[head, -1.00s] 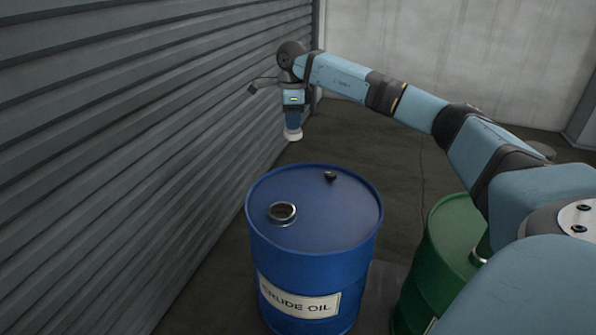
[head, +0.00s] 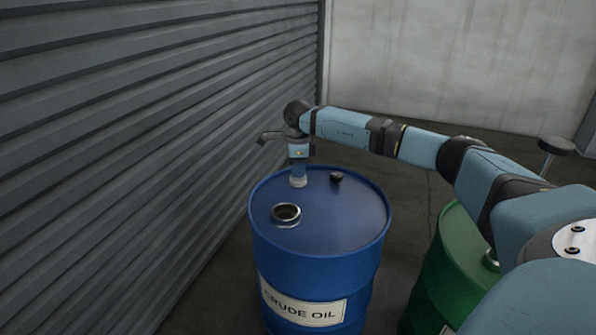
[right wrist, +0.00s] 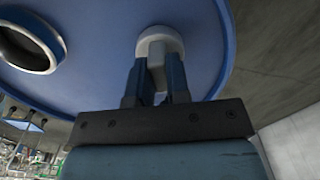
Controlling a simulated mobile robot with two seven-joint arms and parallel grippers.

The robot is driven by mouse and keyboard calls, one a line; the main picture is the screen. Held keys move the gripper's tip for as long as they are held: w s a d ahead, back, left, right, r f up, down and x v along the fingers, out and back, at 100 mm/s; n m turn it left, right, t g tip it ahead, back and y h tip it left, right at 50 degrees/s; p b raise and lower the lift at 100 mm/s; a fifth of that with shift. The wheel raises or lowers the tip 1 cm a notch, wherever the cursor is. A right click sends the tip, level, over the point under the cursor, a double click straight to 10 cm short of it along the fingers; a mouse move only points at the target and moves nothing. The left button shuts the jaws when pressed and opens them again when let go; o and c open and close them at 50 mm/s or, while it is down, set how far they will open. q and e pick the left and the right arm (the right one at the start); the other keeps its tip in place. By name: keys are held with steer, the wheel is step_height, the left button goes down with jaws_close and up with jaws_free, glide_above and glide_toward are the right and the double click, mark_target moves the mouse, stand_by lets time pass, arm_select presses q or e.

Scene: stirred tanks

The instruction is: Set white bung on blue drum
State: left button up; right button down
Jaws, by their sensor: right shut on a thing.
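The blue drum (head: 320,275) stands upright with a "CRUDE OIL" label. Its top has an open, metal-rimmed hole (head: 286,214) and a small dark cap (head: 336,176). My right gripper (head: 298,178) points down over the back left part of the drum top, behind the open hole. It is shut on the white bung (head: 298,182). In the right wrist view the bung (right wrist: 160,42) sits between the two blue fingers, and the open hole (right wrist: 30,42) is to the left, apart from it. I cannot tell whether the bung touches the drum top. My left gripper is out of view.
A green drum (head: 452,270) stands close to the right of the blue drum, partly hidden by my right arm. A ribbed metal wall (head: 140,130) runs along the left. A dark round-topped stand (head: 556,146) is at the far right.

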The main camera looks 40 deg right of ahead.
steer(key=shift+r, duration=0.15)
steer(key=c, duration=1.1)
jaws_free()
steer(key=shift+f, duration=0.2)
step_height(320, 180, up, 5)
steer(key=shift+f+p, duration=0.1)
steer(key=shift+p, duration=0.65)
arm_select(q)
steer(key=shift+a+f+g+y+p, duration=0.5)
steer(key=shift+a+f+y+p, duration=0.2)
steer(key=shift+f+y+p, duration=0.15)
arm_select(e)
step_height(320, 180, up, 8)
steer(key=shift+f, duration=0.2)
